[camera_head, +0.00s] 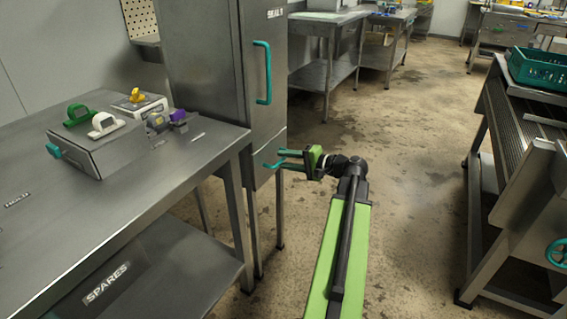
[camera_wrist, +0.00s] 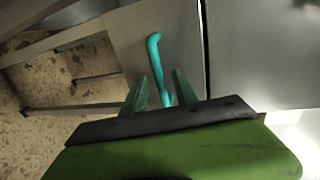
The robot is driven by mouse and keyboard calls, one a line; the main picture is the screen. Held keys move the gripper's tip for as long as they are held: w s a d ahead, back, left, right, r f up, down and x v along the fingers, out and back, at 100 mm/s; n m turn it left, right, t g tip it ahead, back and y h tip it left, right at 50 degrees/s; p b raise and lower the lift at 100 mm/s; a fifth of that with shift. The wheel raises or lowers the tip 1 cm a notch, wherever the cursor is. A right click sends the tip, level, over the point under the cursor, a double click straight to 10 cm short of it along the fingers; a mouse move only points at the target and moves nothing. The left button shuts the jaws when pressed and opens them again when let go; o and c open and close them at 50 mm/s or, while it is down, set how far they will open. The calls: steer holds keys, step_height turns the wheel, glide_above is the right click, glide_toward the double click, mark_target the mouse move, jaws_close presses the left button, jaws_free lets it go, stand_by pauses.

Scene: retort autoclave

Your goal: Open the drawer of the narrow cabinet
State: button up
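The narrow cabinet (camera_head: 206,60) is a tall grey metal unit with a long teal handle (camera_head: 263,72) on its upper door. Its drawer (camera_head: 265,150) is below that door and looks shut, with its front about flush. The drawer's teal handle (camera_head: 271,165) also shows in the wrist view (camera_wrist: 154,55). My gripper (camera_head: 281,159) is at this handle, its fingers pointing at the drawer front. In the wrist view my gripper (camera_wrist: 159,88) is open, with the handle's near end between the two green fingers. I see gaps beside the handle; contact is not clear.
A steel table (camera_head: 60,228) with boxes and coloured clips stands left of the cabinet. A rack with a green crate (camera_head: 540,70) stands at the right. The floor (camera_head: 410,170) between them is clear. More tables (camera_head: 330,50) are at the back.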

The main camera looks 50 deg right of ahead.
steer(key=shift+x, duration=0.85)
jaws_close()
stand_by(0.8)
